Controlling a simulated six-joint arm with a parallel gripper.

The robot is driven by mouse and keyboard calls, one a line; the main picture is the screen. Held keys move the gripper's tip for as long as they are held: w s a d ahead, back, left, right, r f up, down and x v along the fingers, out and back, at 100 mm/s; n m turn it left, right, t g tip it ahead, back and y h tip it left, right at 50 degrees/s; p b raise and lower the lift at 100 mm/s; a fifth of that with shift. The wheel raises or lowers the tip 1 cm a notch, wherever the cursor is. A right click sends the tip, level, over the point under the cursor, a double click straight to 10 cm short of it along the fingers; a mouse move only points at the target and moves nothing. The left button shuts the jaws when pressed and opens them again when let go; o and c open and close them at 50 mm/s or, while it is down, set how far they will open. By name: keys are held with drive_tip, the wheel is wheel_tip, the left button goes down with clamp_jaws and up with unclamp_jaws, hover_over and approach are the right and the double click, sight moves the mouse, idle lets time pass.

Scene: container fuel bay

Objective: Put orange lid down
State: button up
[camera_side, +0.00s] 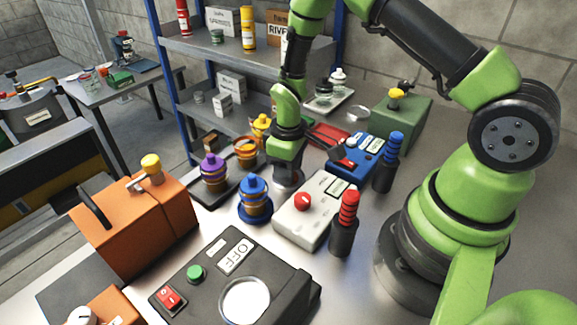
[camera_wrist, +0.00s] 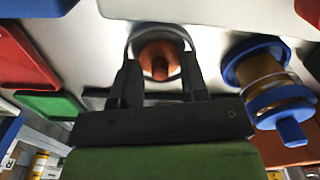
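My gripper (camera_wrist: 161,75) points down at the metal bench in the middle of the side view (camera_side: 287,172). In the wrist view its two dark fingers stand apart, one on each side of the orange lid (camera_wrist: 151,48). The lid's narrow knob shows between them with gaps on both sides. The lid appears to lie low at the bench, inside a pale round rim (camera_wrist: 136,35). The arm hides the lid in the side view. The orange-rimmed jar (camera_side: 246,150) stands at the left behind my gripper, apparently without a lid.
A blue-lidded jar (camera_side: 255,203) stands close in front of my gripper, also in the wrist view (camera_wrist: 270,85). A purple-lidded jar (camera_side: 214,174) is left. A white box with a red knob (camera_side: 313,212) is close right. A blue case (camera_side: 358,156) lies behind.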

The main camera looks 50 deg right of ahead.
drive_tip(key=s+a+r+m+t, duration=0.1)
drive_tip(key=s+r+m+t, duration=0.15)
drive_tip(key=r, duration=1.05)
drive_tip(key=s+a+r+m+t, duration=0.15)
drive_tip(key=s+r, duration=0.25)
drive_tip(key=r, duration=0.9)
drive_tip(key=s+a+r+m+t+y, duration=0.2)
drive_tip(key=s+r+m+t, duration=0.1)
drive_tip(key=s, duration=0.6)
drive_tip(key=shift+s+a+r, duration=0.35)
drive_tip(key=shift+a+r, duration=0.05)
drive_tip(key=shift+r, duration=0.15)
